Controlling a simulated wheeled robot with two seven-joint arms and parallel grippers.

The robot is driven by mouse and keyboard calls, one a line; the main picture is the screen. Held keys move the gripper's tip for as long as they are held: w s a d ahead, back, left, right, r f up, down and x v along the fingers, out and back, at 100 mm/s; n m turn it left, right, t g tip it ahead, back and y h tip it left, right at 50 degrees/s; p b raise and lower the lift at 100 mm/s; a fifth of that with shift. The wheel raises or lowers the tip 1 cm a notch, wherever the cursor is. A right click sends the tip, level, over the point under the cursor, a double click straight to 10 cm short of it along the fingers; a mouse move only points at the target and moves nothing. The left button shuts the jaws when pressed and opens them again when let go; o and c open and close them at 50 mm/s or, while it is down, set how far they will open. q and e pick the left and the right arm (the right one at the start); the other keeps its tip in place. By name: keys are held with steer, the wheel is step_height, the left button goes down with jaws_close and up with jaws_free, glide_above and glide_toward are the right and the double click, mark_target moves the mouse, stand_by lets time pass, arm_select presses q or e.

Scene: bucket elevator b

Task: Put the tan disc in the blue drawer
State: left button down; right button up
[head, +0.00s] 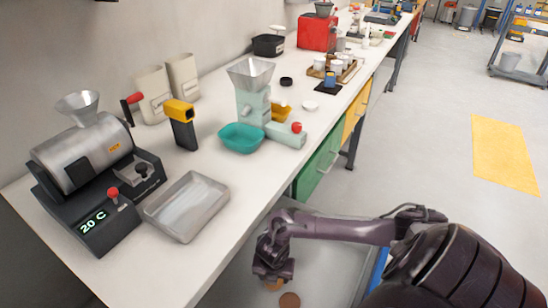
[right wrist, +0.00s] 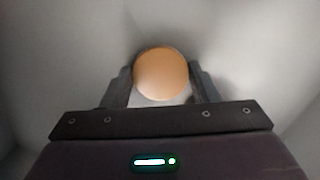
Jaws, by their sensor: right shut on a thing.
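The blue drawer (head: 376,270) is pulled out from under the bench, its blue front showing at the right and its grey inside open to view. My right gripper (head: 270,270) reaches down at the drawer's inner left part. In the right wrist view my right gripper (right wrist: 160,85) is shut on the tan disc (right wrist: 162,74), with pale grey surfaces around it. In the head view the tan disc (head: 274,284) shows partly under the gripper. A darker brown disc (head: 289,300) lies just beside it. I cannot tell whether the held disc touches the drawer floor. My left gripper is not in view.
The bench above holds a roaster (head: 85,160), a metal tray (head: 187,206), a teal bowl (head: 241,138) and a grinder (head: 252,95). A green drawer (head: 319,163) is set under the bench beyond. The floor at the right is clear around a yellow mat (head: 503,153).

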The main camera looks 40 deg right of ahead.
steer(key=o, duration=0.9)
steer(key=shift+o, duration=0.6)
steer(key=shift+r, duration=0.4)
steer(key=r, duration=0.2)
steer(key=r+p, duration=0.1)
steer(key=r, duration=0.3)
steer(key=shift+s+a+r+p, duration=0.3)
steer(key=shift+a+r+p, duration=0.05)
steer(key=shift+r+p, duration=0.05)
